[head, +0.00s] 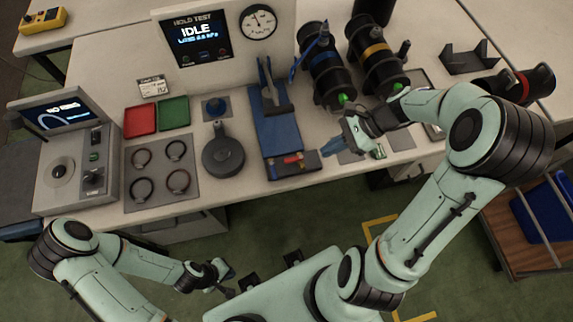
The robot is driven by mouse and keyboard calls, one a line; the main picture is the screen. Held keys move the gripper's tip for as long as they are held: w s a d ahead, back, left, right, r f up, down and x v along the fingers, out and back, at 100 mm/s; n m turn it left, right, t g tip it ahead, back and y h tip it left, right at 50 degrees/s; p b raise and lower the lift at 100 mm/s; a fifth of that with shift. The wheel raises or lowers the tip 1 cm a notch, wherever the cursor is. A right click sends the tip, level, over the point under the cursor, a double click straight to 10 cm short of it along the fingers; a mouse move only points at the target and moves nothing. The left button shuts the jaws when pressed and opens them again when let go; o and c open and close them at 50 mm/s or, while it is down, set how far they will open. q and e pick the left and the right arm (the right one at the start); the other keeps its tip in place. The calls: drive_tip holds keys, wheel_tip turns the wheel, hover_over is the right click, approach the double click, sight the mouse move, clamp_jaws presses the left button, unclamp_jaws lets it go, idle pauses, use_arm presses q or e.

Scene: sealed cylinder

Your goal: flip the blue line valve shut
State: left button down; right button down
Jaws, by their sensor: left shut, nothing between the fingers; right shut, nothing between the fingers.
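A black ribbed cylinder with a blue band (324,62) stands at the back of the bench. A thin blue lever (310,51) slants up along its left side, its tip near the cylinder's top; I cannot tell for certain that this is the blue line valve. A green spot shows at the cylinder's foot. My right gripper (329,147) is shut and empty, low over the bench in front of the cylinder, apart from it and from the lever. My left gripper (228,283) is shut and empty, below the bench's front edge at the lower left.
A yellow-banded cylinder (377,53) stands close on the right. A blue bench fixture (277,133) with a red handle stands left of my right gripper. The hold test panel (201,36) reads IDLE beside a dial gauge (258,22). A red-banded cylinder (521,86) lies at right.

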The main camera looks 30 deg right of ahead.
sight(273, 171)
drive_tip(key=b+x, duration=0.1)
drive_tip(key=x, duration=0.9)
drive_tip(key=shift+w+a, duration=0.25)
drive_tip(key=shift+a, duration=0.75)
drive_tip(key=shift+w+a, duration=0.3)
drive_tip(key=shift+a, duration=0.7)
